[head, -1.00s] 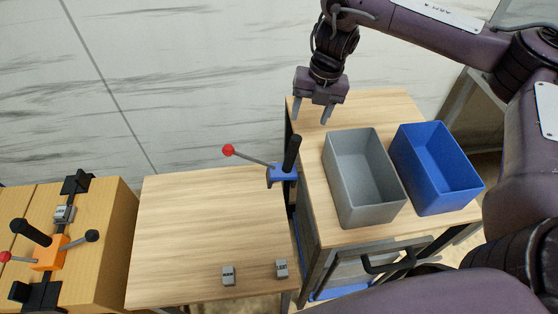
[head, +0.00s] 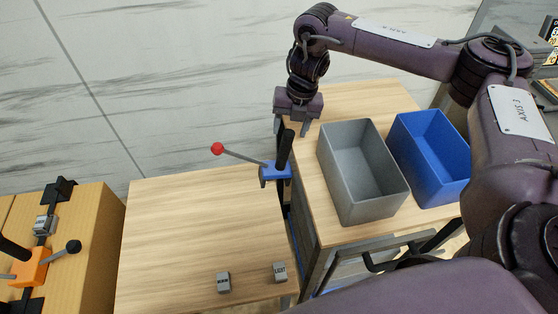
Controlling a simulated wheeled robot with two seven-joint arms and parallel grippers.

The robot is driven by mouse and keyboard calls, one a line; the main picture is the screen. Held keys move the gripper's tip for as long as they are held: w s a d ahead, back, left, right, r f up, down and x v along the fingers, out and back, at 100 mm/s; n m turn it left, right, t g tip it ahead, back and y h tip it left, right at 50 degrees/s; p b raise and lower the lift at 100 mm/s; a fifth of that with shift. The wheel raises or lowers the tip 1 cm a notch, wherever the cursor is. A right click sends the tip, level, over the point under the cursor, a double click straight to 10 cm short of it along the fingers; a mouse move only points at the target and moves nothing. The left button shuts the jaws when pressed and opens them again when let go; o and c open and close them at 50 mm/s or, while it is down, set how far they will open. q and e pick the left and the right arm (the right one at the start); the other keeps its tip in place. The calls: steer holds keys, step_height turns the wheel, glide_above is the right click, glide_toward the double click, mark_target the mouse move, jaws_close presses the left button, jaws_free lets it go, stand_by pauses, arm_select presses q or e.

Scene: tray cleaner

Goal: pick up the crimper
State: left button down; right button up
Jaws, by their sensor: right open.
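The crimper (head: 276,171) appears to be the blue tool with an upright black handle and a lever ending in a red ball (head: 217,148). It sits at the gap between the low wooden table and the bin table. My right gripper (head: 295,125) is open and empty, pointing down just behind and above the top of the black handle. One finger shows beside the handle; the other is partly hidden. Whether the fingers touch the handle cannot be told. My left gripper is not in view.
A grey bin (head: 327,175) and a blue bin (head: 403,150), both empty, stand right of the crimper. Two small grey blocks (head: 223,282) (head: 280,272) lie on the low table (head: 190,225). An orange tool (head: 32,268) is on the left bench. The low table's middle is clear.

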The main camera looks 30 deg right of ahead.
steer(key=shift+f, duration=0.7)
jaws_close()
steer(key=shift+w+r, duration=0.1)
steer(key=shift+r, duration=0.05)
stand_by(0.7)
